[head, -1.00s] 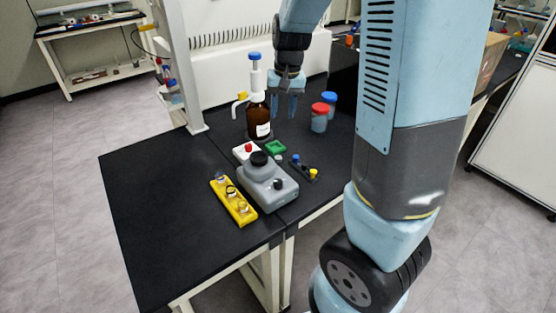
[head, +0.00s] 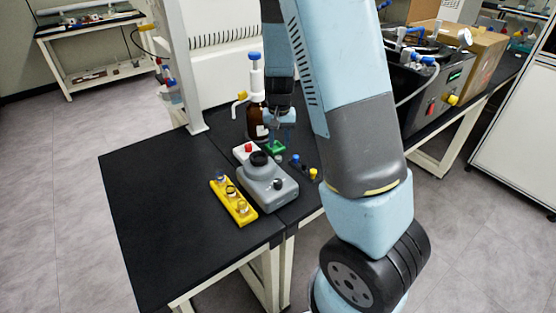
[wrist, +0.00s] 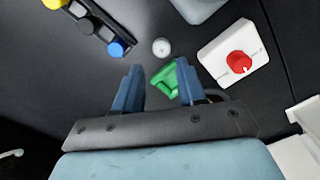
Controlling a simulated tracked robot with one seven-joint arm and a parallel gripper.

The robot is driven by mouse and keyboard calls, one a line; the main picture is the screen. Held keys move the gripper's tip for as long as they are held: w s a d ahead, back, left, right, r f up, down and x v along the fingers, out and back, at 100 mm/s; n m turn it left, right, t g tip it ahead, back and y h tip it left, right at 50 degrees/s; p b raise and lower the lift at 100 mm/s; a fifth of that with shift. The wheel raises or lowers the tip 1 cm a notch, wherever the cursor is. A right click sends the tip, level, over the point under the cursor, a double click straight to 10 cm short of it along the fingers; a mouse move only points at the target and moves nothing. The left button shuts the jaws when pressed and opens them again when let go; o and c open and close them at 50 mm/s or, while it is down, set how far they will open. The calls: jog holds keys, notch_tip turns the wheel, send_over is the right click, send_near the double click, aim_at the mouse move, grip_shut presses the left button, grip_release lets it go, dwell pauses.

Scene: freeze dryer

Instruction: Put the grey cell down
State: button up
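In the head view my gripper (head: 281,138) hangs low over the green block (head: 275,148). In the wrist view the green block (wrist: 166,79) shows between the fingers, partly covered by the right one. A small pale grey round piece (wrist: 161,47) stands on the black bench just beyond the green block. It may be the grey cell; I see no other clear candidate. I cannot tell whether the fingers touch the green block.
A white box with a red knob (wrist: 239,60) stands right of the gripper in the wrist view. A black rack with coloured caps (wrist: 90,24) is at left. The grey instrument (head: 267,184), yellow rack (head: 233,201) and brown bottle (head: 256,122) stand close. The bench's left side is clear.

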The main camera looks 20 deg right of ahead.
aim_at(278, 157)
jog(key=shift+s+a+f, duration=0.1)
jog(key=shift+f, duration=1.4)
jog(key=shift+s+a+f, duration=0.1)
jog(key=shift+f, duration=1.35)
grip_shut()
